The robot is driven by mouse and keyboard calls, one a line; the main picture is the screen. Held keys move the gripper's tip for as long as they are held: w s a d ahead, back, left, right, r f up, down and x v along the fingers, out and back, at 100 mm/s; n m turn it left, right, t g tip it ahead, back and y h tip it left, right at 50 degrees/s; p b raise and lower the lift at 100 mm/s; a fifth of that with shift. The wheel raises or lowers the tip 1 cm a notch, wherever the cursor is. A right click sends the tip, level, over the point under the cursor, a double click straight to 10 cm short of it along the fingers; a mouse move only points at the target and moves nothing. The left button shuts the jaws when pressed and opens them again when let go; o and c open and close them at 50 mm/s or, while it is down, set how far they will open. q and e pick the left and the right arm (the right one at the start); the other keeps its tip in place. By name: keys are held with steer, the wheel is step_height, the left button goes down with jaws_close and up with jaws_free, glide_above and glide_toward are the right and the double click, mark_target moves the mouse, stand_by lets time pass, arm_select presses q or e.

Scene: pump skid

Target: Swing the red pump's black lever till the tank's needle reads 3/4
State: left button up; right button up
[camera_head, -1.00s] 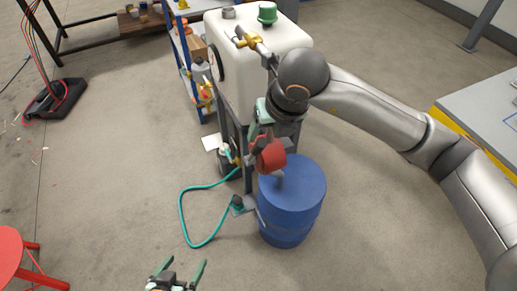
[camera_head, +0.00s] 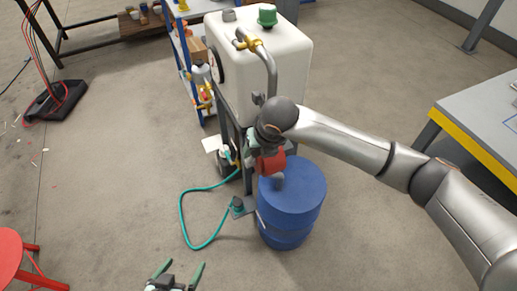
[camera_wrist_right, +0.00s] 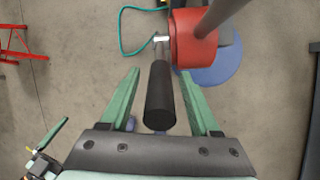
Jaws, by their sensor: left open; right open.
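My left gripper (camera_head: 178,274) is open and empty at the bottom edge.
A teal hose (camera_head: 183,215) loops on the floor to the left. A shelf (camera_head: 190,60) stands behind the tank, a grey table (camera_head: 485,115) to the right, a red stool (camera_head: 12,255) at lower left.

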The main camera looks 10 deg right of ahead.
jaws_close()
stand_by(0.5)
stand_by(0.9)
